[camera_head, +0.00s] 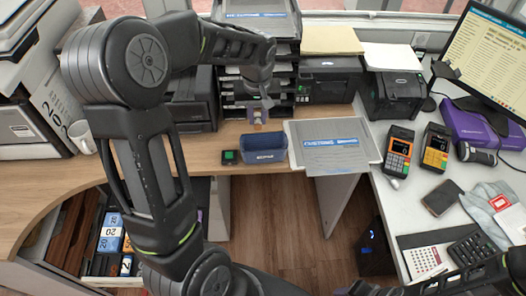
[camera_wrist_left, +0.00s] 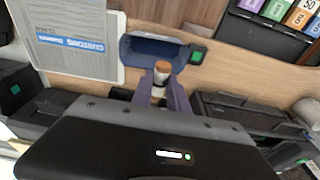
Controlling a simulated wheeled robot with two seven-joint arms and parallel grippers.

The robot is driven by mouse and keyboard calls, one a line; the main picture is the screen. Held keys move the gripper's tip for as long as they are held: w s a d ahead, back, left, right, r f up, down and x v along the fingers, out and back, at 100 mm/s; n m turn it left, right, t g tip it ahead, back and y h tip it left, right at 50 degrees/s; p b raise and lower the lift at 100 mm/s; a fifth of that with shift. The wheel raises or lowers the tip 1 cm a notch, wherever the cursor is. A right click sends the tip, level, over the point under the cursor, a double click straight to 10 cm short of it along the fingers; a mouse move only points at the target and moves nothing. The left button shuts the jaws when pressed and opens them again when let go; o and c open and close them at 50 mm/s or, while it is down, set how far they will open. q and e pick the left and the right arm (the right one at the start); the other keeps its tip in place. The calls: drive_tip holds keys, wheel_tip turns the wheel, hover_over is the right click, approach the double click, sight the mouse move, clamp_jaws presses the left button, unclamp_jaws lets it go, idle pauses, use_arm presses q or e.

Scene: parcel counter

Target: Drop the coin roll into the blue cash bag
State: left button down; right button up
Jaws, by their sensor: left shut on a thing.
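The coin roll (camera_head: 257,117) is a small tan and white cylinder, held upright between the purple fingertips of my left gripper (camera_head: 257,104). In the left wrist view the coin roll (camera_wrist_left: 161,72) shows its brown end between the fingers of the left gripper (camera_wrist_left: 162,90). The blue cash bag (camera_head: 263,157) stands open at the front edge of the wooden counter. In the head view the roll appears just behind the bag's far rim; in the left wrist view it overlaps the near rim of the cash bag (camera_wrist_left: 137,48). The exact height is unclear. My right gripper is out of view.
A small black device with a green screen (camera_head: 230,157) sits left of the bag. A clear tray with a customs sheet (camera_head: 335,143) lies to its right. Dark shelves (camera_head: 238,98) and printers (camera_head: 390,95) stand behind.

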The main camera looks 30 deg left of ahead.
use_arm(q)
drive_tip(key=shift+f+b, duration=0.8)
drive_tip(key=shift+f, duration=0.9)
drive_tip(key=c, duration=1.2)
unclamp_jaws()
drive_tip(key=shift+r, duration=0.1)
drive_tip(key=r, duration=0.5)
drive_tip(key=s+r, duration=0.1)
drive_tip(key=r, duration=0.1)
drive_tip(key=shift+d+r+b, duration=0.35)
drive_tip(key=shift+b, duration=0.05)
drive_tip(key=shift+f, duration=0.1)
